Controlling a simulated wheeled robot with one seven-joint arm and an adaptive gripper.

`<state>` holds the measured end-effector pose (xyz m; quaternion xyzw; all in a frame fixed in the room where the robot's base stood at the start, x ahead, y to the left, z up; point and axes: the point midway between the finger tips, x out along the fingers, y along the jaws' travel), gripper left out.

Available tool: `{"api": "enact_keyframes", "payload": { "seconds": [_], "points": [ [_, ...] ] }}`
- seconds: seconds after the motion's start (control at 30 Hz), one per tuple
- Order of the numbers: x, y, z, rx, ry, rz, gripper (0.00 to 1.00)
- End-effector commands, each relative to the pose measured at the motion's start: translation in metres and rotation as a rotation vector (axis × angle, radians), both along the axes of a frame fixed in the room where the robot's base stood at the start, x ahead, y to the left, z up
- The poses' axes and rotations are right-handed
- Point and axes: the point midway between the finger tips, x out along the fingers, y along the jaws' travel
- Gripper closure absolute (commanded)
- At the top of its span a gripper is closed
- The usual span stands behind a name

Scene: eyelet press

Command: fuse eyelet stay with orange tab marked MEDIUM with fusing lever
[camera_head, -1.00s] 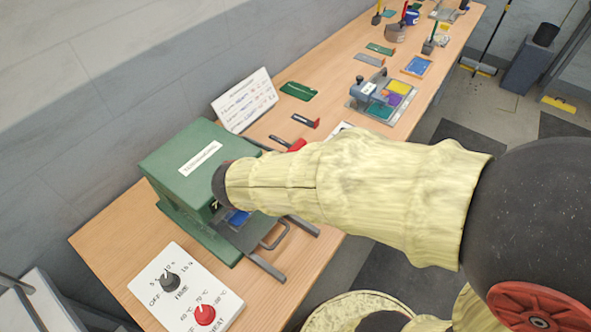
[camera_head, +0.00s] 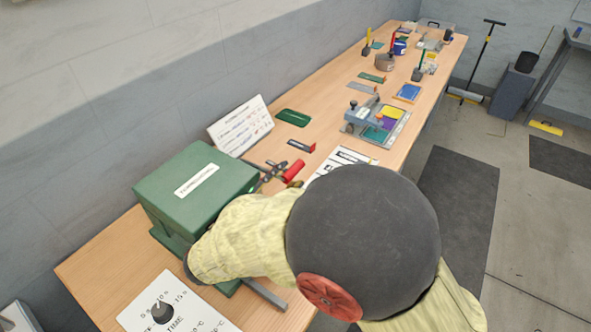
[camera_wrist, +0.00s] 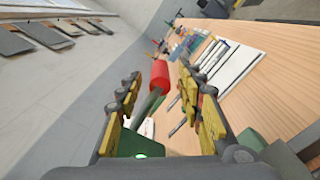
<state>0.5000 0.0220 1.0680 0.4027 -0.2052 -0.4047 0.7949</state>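The green press (camera_head: 198,187) stands at the near left of the bench. Its red-handled lever (camera_head: 293,171) sticks out at its right side, and the red grip (camera_wrist: 160,76) on its grey shaft also shows in the wrist view. My gripper (camera_wrist: 164,104) is open, its two yellow-padded fingers either side of the shaft in the picture. I cannot tell how deep the shaft lies between them; the fingers do not close on it. No stay with an orange tab can be made out.
A white panel (camera_head: 190,312) with a black time knob lies in front of the press. A sign (camera_head: 241,126) leans at the wall. A fixture with coloured plates (camera_head: 378,122) and several tools stand farther along the bench. Grey mats lie on the floor at right.

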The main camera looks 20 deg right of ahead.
Motion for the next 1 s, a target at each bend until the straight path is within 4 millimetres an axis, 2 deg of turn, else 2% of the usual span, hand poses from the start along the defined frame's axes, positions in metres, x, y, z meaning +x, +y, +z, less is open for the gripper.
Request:
{"api": "enact_keyframes", "payload": {
  "seconds": [0.1, 0.3, 0.7, 1.0],
  "points": [
    [0.01, -0.016, -0.002, 0.001, 0.0, -0.004, 0.62],
    [0.023, -0.033, -0.001, 0.001, 0.001, -0.002, 0.62],
    [0.027, -0.038, 0.0, 0.001, 0.0, -0.001, 0.62],
    [0.027, -0.038, 0.0, 0.001, 0.0, -0.001, 0.8]
  ]
}}
